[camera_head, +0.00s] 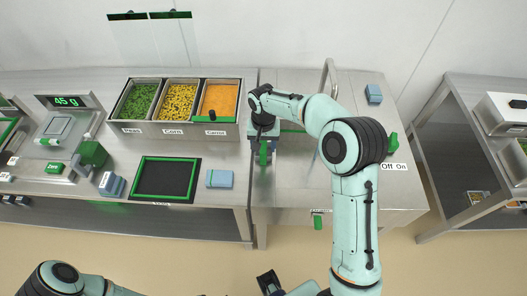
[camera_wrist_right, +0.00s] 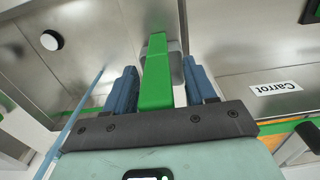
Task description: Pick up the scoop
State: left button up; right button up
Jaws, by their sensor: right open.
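My right gripper (camera_head: 262,153) is open over the steel counter, just right of the food bins. In the right wrist view its two blue fingers (camera_wrist_right: 160,84) stand on either side of a green bar (camera_wrist_right: 157,72), which looks like the scoop's handle. A small gap shows on each side of the bar. A grey shape sits behind it, partly hidden; I cannot tell if it is the scoop's bowl. In the head view the green bar (camera_head: 263,156) shows under the gripper. A small dark object (camera_head: 212,115) rests in the carrot bin.
Pea (camera_head: 136,101), corn (camera_head: 179,101) and carrot (camera_head: 219,98) bins stand left of the gripper. A black green-rimmed tray (camera_head: 166,178), a blue block (camera_head: 220,179) and a scale (camera_head: 69,101) are further left. A steel bar handle (camera_head: 331,76) stands right, behind my arm.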

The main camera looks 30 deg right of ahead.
grip_shut()
